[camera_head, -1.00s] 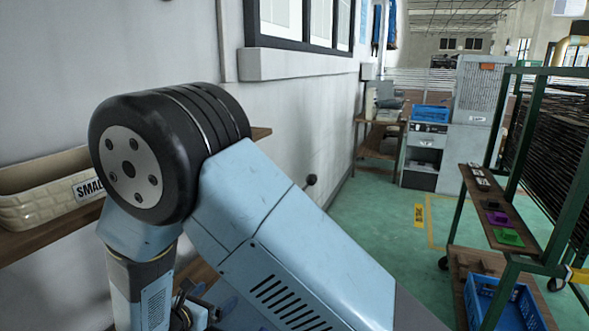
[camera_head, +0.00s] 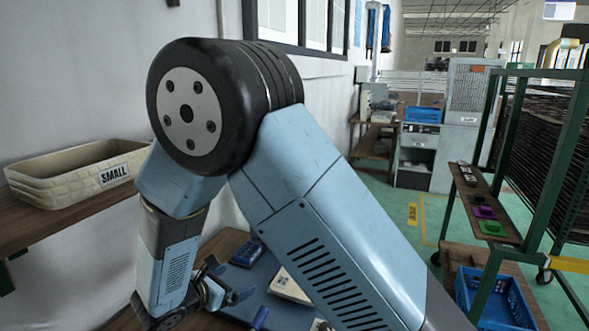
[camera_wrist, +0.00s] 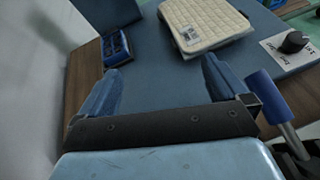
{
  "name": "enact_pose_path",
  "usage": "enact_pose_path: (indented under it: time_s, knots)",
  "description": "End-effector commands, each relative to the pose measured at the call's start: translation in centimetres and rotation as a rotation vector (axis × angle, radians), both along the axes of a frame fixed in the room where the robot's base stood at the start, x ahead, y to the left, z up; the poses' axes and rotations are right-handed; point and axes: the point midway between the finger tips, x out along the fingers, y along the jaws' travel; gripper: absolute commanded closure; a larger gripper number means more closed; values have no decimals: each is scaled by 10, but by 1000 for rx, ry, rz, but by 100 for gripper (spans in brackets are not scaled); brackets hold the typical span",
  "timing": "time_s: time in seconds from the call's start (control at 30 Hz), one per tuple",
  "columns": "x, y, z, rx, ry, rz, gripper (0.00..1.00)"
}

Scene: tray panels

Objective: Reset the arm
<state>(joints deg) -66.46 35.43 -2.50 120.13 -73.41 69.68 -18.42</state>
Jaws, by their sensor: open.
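My arm fills the middle of the head view, with its elbow raised and the forearm hanging down on the left side. My gripper (camera_wrist: 160,88) shows in the wrist view with its two blue fingers wide apart and nothing between them. It also shows in the head view (camera_head: 232,283), partly cut off low in the picture, over or near a blue mat (camera_head: 262,290). In the wrist view the blue mat (camera_wrist: 165,72) lies beyond the fingers. How high the fingers are above it is hard to tell.
A beige basket (camera_head: 70,180) marked SMALL sits on a wooden shelf at left. A blue block with holes (camera_wrist: 117,48), a cream tray (camera_wrist: 205,22) and a dark knob (camera_wrist: 293,42) are around the mat. A green rack (camera_head: 545,180) with a blue crate (camera_head: 500,300) stands at right.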

Motion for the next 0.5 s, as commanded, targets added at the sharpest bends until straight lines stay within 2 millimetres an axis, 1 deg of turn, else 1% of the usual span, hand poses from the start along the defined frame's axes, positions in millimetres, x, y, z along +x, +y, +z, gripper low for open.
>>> enact_pose_path:
  time_s: [0.03, 0.17, 0.27, 0.3, 0.47, 0.5]
  knots:
    - [4, -10, 9, 26, 1, -35, 0]
    - [14, -39, 30, 100, 4, -140, 0]
    - [21, -71, 51, 180, 8, -247, 0]
    - [23, -84, 60, 215, 7, -294, 0]
    - [24, -137, 91, 358, 4, -478, 0]
    - [24, -150, 98, 394, 0, -524, 0]
